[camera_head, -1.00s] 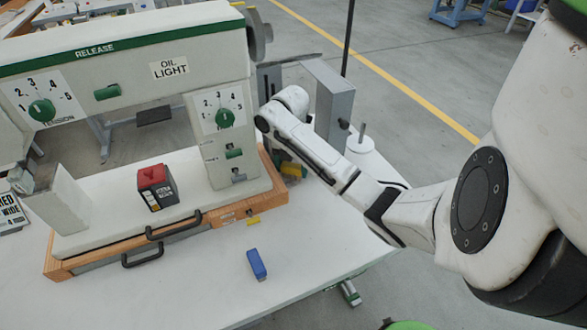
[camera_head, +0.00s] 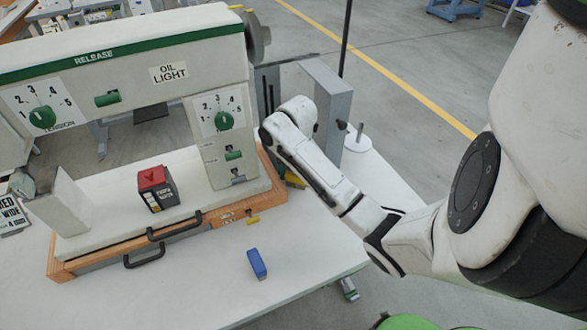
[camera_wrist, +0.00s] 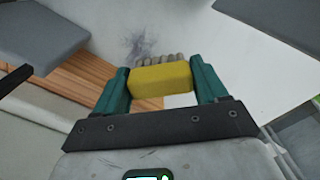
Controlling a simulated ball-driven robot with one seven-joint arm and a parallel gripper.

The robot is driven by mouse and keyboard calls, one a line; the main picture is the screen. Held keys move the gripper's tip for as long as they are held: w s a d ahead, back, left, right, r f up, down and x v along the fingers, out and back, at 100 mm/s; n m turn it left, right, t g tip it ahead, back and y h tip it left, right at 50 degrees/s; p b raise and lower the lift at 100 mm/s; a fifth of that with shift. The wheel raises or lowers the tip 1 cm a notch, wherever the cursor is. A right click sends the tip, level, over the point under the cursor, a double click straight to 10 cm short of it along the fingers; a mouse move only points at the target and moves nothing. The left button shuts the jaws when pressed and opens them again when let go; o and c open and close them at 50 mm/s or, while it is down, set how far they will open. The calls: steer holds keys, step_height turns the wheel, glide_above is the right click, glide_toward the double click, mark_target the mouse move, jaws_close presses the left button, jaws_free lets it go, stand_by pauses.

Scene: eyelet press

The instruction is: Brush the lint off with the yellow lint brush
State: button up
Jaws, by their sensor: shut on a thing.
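The yellow lint brush (camera_wrist: 162,79) is held crosswise between the two teal fingers of my gripper (camera_wrist: 160,85) in the wrist view. Its pale bristles (camera_wrist: 160,60) point toward the top of the picture. A dark grey smudge of lint (camera_wrist: 138,46) lies on the white table surface just beyond the bristles. I cannot tell whether the bristles touch it. In the head view, only a bit of the yellow brush (camera_head: 294,180) shows beside the machine's right end. My gripper there is mostly hidden behind my arm and the machine.
The large press (camera_head: 170,72) stands on a wooden-edged base (camera_head: 225,213) left of my arm. A grey box (camera_head: 331,100) and a white spool holder (camera_head: 357,141) stand behind my arm. The front table is mostly clear.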

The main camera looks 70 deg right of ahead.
steer(key=shift+w+d+f+b, duration=0.15)
steer(key=shift+w+d+b, duration=0.2)
steer(key=shift+w+d, duration=1.25)
steer(key=shift+d+r, duration=0.2)
steer(key=shift+d, duration=0.05)
steer(key=shift+s+a+p, duration=0.55)
steer(key=shift+a+p, duration=0.05)
steer(key=shift+p, duration=0.15)
steer(key=shift+s+a+f+p, duration=0.1)
steer(key=shift+s+a+p, duration=0.45)
steer(key=shift+s+a, duration=0.7)
steer(key=shift+w+a, duration=0.1)
steer(key=shift+w, duration=0.05)
step_height(320, 180, up, 6)
steer(key=p, duration=0.5)
steer(key=shift+p, duration=0.3)
